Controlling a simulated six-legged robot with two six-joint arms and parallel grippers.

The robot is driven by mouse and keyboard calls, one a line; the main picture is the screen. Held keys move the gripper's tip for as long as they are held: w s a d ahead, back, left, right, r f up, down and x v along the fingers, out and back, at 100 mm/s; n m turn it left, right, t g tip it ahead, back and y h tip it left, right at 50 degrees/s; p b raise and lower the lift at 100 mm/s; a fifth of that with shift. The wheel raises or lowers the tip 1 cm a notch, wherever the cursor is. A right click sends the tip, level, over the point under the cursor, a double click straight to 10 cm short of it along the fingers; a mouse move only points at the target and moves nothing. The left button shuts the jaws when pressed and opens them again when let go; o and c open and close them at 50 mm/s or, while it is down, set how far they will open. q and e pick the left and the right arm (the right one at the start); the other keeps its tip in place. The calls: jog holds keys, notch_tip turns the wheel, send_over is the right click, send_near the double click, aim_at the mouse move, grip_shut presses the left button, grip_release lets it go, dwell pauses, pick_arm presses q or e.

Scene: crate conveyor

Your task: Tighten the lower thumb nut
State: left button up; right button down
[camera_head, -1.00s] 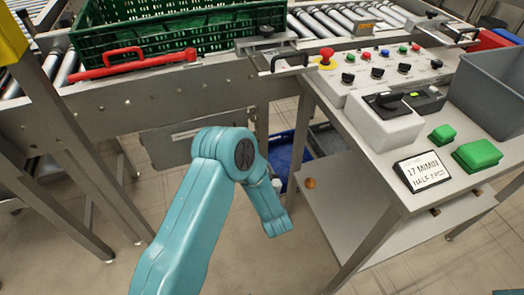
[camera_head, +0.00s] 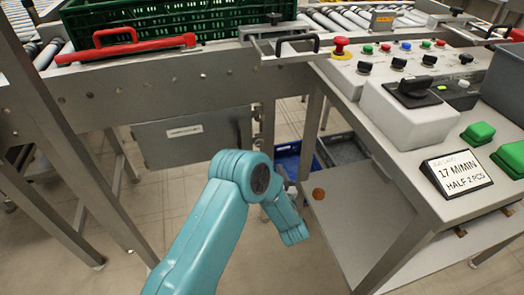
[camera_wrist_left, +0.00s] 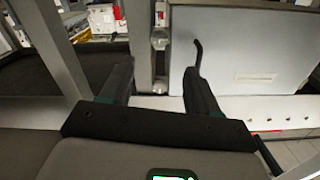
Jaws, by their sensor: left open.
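In the left wrist view, my left gripper (camera_wrist_left: 158,78) is open, its dark fingers pointing at a metal strip beside a grey box door. Two small metal fittings that look like thumb nuts sit on this strip between the fingers. This view appears upside down, so the lower thumb nut (camera_wrist_left: 159,40) seems to be the one higher in the picture. The other nut (camera_wrist_left: 160,86) is nearer the perforated rail. Neither nut is gripped. My right gripper is out of view.
The grey box (camera_head: 185,133) hangs under the conveyor side rail (camera_head: 150,95). A green crate (camera_head: 190,22) stands above. A control table (camera_head: 390,145) with buttons is to the right, a blue bin (camera_head: 290,160) below. An upright leg (camera_head: 72,170) stands left.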

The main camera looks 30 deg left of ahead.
aim_at(260, 145)
pick_arm(q)
jog(key=b+x, duration=0.1)
jog(key=x, duration=1)
jog(key=shift+w+a+b, duration=0.1)
jog(key=shift+w+b, duration=0.05)
jog(key=shift+b, duration=0.25)
jog(key=shift+c, duration=0.2)
jog(key=c, duration=1)
